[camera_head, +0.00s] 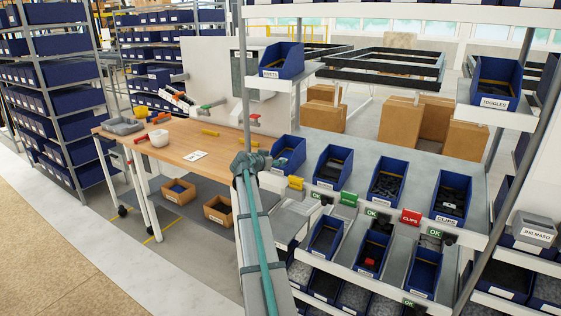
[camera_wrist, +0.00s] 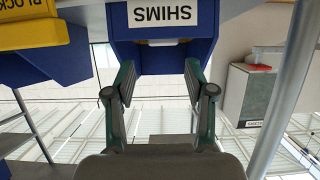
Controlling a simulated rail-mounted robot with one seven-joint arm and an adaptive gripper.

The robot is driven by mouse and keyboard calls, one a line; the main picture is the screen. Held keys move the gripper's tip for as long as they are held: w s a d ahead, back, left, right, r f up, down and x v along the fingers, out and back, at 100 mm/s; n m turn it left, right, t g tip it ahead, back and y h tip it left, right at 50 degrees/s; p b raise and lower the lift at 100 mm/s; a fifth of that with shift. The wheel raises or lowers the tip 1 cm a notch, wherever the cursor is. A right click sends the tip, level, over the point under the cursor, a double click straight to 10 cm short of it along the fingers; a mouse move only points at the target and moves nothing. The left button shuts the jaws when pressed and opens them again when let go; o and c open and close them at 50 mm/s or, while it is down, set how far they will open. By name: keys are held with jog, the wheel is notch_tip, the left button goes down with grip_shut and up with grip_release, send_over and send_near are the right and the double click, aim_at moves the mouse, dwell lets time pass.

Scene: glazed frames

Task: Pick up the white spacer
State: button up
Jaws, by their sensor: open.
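I cannot pick out the white spacer for certain in either view. In the head view my gripper (camera_head: 252,161) is at the end of my outstretched arm, by the left end of the sloped bin shelf and close to a blue bin (camera_head: 289,152). In the wrist view the two fingers of my gripper (camera_wrist: 159,82) stand apart with nothing held between them. A blue bin labelled SHIMS (camera_wrist: 207,47) appears upside down beyond the fingertips. A small pale patch shows below its label, too unclear to name.
Blue bins, including one marked CLIPS (camera_head: 451,197), fill the shelf (camera_head: 415,165) at right.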

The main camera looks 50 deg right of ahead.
jog(key=shift+x, duration=0.85)
jog(key=p+x, duration=0.1)
jog(key=x, duration=0.2)
jog(key=p+x, duration=0.1)
jog(key=shift+w+d+p, duration=0.2)
jog(key=shift+w+p, duration=0.15)
jog(key=shift+d+f, duration=0.3)
jog(key=shift+d, duration=0.05)
jog(key=shift+c, duration=0.2)
jog(key=c, duration=0.5)
